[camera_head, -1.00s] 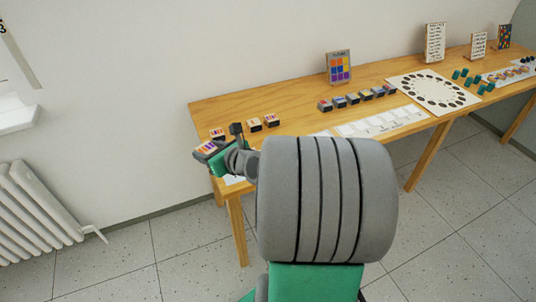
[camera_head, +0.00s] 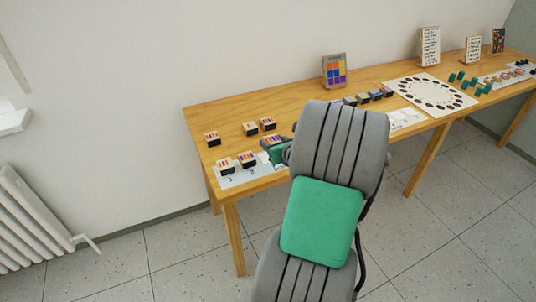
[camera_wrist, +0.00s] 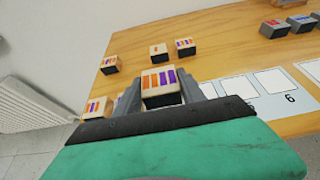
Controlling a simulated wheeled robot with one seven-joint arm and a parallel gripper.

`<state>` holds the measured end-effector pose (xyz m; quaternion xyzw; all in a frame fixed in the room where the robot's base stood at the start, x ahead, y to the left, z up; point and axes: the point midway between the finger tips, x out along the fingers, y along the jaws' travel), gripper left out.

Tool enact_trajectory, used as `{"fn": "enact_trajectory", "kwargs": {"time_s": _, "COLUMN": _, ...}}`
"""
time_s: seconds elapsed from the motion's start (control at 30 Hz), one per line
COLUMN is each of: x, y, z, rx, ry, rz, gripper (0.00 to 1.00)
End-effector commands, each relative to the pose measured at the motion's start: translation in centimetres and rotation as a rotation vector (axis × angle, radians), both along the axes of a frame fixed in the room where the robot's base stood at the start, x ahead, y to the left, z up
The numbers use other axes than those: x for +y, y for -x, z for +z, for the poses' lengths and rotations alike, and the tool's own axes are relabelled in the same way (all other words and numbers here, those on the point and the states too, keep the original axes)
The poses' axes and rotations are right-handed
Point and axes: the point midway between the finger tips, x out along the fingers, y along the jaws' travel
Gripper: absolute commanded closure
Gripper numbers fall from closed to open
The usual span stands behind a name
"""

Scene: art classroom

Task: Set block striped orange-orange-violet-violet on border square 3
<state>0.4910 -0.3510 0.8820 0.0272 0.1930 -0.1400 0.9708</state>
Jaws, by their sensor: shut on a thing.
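The block striped orange-orange-violet-violet (camera_wrist: 160,86) is between the fingers of my gripper (camera_wrist: 163,93), its striped top facing up. It also shows in the head view (camera_head: 273,140), by the table's front edge. My gripper is shut on it. The white border strip (camera_head: 233,180) of numbered squares runs along that edge. Two striped blocks, one at the left (camera_head: 225,165) and one beside it (camera_head: 248,160), sit on its leftmost squares. Square 3 is not clearly seen; my gripper and arm cover the strip right of those blocks. Empty squares show farther right in the wrist view, one marked 6.
Three loose blocks stand behind the strip: left (camera_head: 212,138), middle (camera_head: 250,129) and right (camera_head: 268,123). A colour chart (camera_head: 335,70) stands at the back. Dark-sided blocks (camera_head: 362,97) and a ring sheet (camera_head: 432,92) lie to the right. Bare wood shows at the back left.

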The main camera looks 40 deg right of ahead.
Motion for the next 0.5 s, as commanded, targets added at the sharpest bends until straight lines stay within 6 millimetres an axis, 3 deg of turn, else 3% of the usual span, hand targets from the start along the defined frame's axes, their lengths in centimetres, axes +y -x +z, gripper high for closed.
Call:
{"fn": "enact_trajectory", "kwargs": {"time_s": 0.03, "x": 0.0, "y": -0.9, "z": -1.5, "rx": 0.003, "ry": -0.006, "rz": 0.003, "gripper": 0.93}}
{"fn": "enact_trajectory", "kwargs": {"time_s": 0.1, "x": -0.3, "y": -1.9, "z": -2.6, "rx": 0.002, "ry": -0.004, "rz": 0.002, "gripper": 0.93}}
{"fn": "enact_trajectory", "kwargs": {"time_s": 0.3, "x": -0.6, "y": -3.4, "z": -4.4, "rx": 0.000, "ry": -0.002, "rz": 0.001, "gripper": 0.93}}
{"fn": "enact_trajectory", "kwargs": {"time_s": 0.5, "x": -0.7, "y": -3.3, "z": -7.2, "rx": 0.000, "ry": -0.001, "rz": -0.001, "gripper": 0.93}}
